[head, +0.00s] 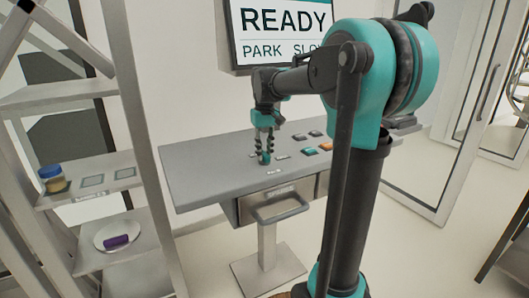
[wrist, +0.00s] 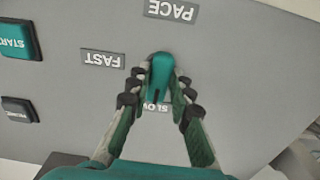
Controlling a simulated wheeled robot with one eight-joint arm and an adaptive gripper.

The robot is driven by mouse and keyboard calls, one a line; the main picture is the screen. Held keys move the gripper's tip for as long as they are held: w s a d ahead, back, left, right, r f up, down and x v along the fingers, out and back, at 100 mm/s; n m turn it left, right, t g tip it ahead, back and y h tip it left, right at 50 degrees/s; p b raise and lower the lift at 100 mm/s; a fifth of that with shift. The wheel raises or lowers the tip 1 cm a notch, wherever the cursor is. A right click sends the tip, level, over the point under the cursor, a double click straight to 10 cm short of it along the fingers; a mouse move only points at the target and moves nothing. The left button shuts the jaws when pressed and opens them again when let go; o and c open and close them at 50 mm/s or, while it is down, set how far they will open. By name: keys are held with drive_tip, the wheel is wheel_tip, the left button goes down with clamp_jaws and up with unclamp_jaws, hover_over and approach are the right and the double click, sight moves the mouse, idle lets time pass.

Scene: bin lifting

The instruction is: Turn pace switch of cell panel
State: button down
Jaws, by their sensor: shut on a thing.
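The pace switch (wrist: 161,68) is a teal knob on the grey cell panel (head: 205,160). In the wrist view a dark mark on the knob lies at the end toward the partly covered SLOW label (wrist: 156,107). The FAST label (wrist: 102,59) is to the knob's left and the PACE label (wrist: 171,10) above it, both upside down. My gripper (head: 265,160) points down onto the panel. It is shut on the knob, one finger on each side, as the wrist view (wrist: 160,82) shows. In the head view the fingers mostly hide the knob.
A screen (head: 282,20) behind the panel reads READY and PARK SLOW, its end hidden by my arm. A teal START button (wrist: 14,42) and other buttons lie beside the knob. A drawer (head: 280,197) with a handle is below. A shelf rack (head: 90,180) stands left.

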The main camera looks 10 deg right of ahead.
sight(265, 153)
drive_tip(key=shift+n, duration=0.3)
idle(0.4)
drive_tip(key=c, duration=1.4)
unclamp_jaws()
drive_tip(key=shift+o, duration=0.2)
wheel_tip(265, 153, up, 12)
